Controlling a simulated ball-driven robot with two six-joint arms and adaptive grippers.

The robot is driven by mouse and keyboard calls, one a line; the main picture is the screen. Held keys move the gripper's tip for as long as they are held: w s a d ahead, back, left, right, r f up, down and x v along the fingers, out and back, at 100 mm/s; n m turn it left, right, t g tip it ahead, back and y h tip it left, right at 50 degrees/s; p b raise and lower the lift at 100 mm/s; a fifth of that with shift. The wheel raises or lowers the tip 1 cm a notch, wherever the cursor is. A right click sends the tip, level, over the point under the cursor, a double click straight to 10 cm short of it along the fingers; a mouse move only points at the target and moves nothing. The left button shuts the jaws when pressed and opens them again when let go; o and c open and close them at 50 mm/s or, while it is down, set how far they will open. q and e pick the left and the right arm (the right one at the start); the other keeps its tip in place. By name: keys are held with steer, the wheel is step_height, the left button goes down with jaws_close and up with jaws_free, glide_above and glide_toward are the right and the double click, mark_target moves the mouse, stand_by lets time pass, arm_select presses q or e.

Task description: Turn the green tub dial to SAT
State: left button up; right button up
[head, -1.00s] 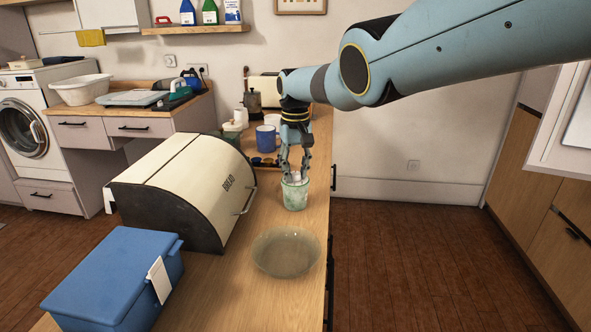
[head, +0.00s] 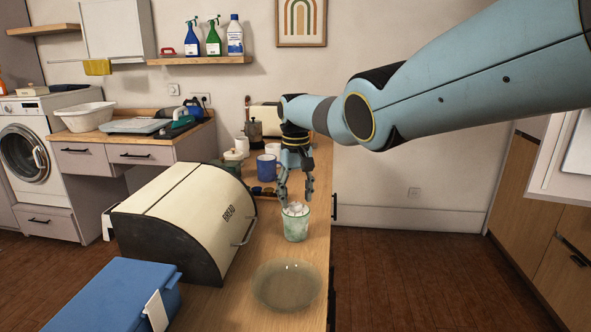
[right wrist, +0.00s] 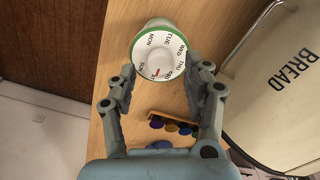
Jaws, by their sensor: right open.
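The green tub (head: 295,228) stands upright on the wooden counter, with a white top. In the right wrist view the tub (right wrist: 158,55) shows a green rim and a white dial face with day names around it. A small red mark lies in the lower part of the dial; the letters there are hard to read. My right gripper (head: 295,203) points down over the tub, open. In the wrist view its fingertips (right wrist: 166,70) are spread on either side of the dial's lower part, with nothing held. Whether they touch the tub cannot be told. My left gripper is out of view.
A bread box (head: 185,220) stands left of the tub, and a glass plate (head: 287,287) lies nearer me. A blue box (head: 115,295) is at front left. A holder with coloured discs (right wrist: 172,124) and a blue mug (head: 266,168) are behind. The counter's right edge is close.

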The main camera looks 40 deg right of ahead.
mark_target(296, 204)
step_height(296, 204, up, 10)
steer(key=shift+r, duration=0.2)
steer(key=shift+a, duration=0.1)
stand_by(0.5)
